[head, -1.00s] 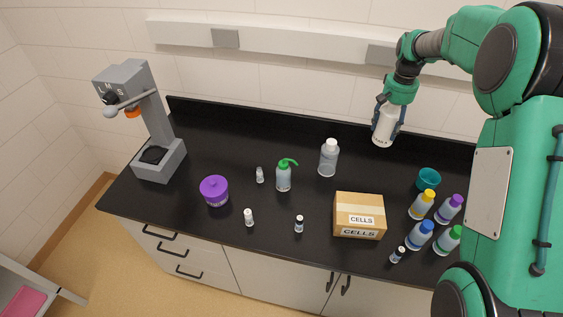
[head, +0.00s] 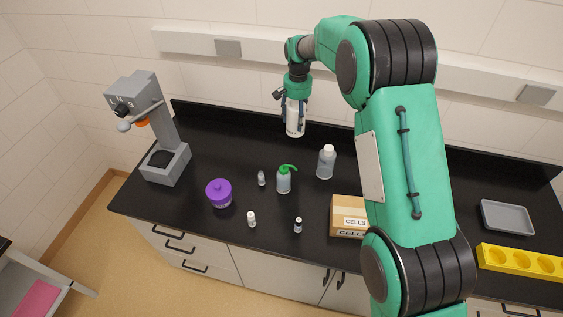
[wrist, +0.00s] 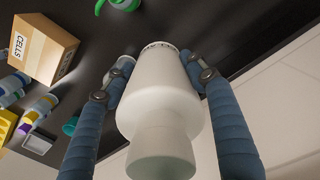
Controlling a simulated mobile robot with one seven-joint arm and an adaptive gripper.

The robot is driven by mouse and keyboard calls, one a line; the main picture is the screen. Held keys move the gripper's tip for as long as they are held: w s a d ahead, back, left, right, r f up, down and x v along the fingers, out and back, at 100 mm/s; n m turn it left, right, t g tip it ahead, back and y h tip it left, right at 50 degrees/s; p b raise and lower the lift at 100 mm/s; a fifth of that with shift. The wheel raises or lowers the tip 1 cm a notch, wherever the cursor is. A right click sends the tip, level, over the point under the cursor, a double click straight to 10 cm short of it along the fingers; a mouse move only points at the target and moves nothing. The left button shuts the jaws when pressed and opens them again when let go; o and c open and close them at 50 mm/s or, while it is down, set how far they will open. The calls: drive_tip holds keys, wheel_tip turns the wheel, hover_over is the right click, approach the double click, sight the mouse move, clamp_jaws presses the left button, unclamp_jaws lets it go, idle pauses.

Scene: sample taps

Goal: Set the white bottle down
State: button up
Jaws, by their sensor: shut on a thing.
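The white bottle (head: 296,118) is held upright by my gripper (head: 296,108) near the back of the black bench. In the wrist view the white bottle (wrist: 158,100) fills the middle, its narrower end toward the camera. The two blue-grey fingers of my gripper (wrist: 157,75) press on its sides. The bottle's lower end is near the bench top; I cannot tell whether it touches.
A clear bottle (head: 326,163) and a green-topped pump bottle (head: 284,180) stand in front. A purple-lidded jar (head: 219,194), small vials and a cardboard box (head: 347,217) stand further forward. Bare black bench (head: 225,135) lies left of the held bottle. A grey machine (head: 163,130) stands far left.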

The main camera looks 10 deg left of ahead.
drive_tip(key=s+a+p, duration=0.1)
drive_tip(key=a, duration=0.5)
wheel_tip(320, 180, down, 11)
drive_tip(key=shift+s+d, duration=0.15)
drive_tip(key=shift+d, duration=0.15)
drive_tip(key=shift+f, duration=0.15)
drive_tip(key=shift+f+p, duration=0.4)
drive_tip(key=shift+f, duration=2.45)
drive_tip(key=shift+f+p, duration=0.35)
drive_tip(key=shift+f, duration=1.75)
